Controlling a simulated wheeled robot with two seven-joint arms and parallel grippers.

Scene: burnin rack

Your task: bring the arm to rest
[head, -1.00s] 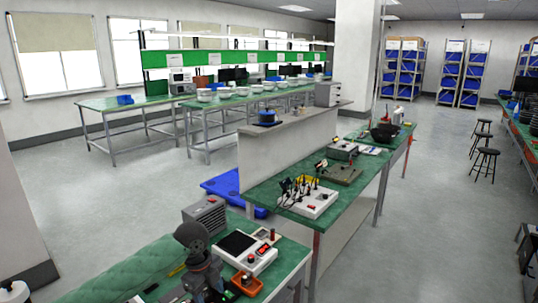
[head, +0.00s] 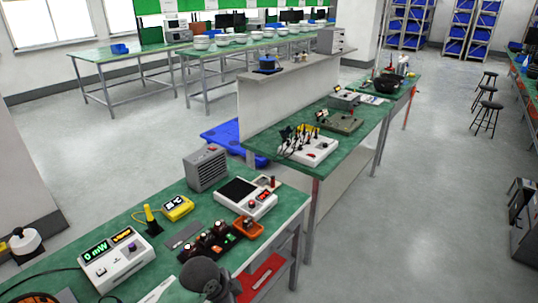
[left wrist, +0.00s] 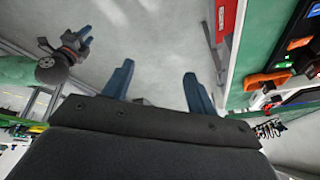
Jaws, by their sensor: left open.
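My left gripper (left wrist: 158,70) shows in the left wrist view with its two blue fingers apart and nothing between them. Beyond the fingers is bare grey floor; the green bench edge is to their right. In the head view the gripper itself is not visible; only a dark rounded part of my arm shows at the bottom centre, in front of the bench. My other gripper (left wrist: 84,38) shows at the upper left of the left wrist view, with blue fingers; its opening is too small to judge.
The green bench (head: 150,215) carries a power meter (head: 117,262), yellow device (head: 177,208), dark board (head: 210,242), orange tray (head: 248,228), white instrument (head: 246,197) and grey box (head: 206,168). A red tray (head: 262,277) sits below its edge.

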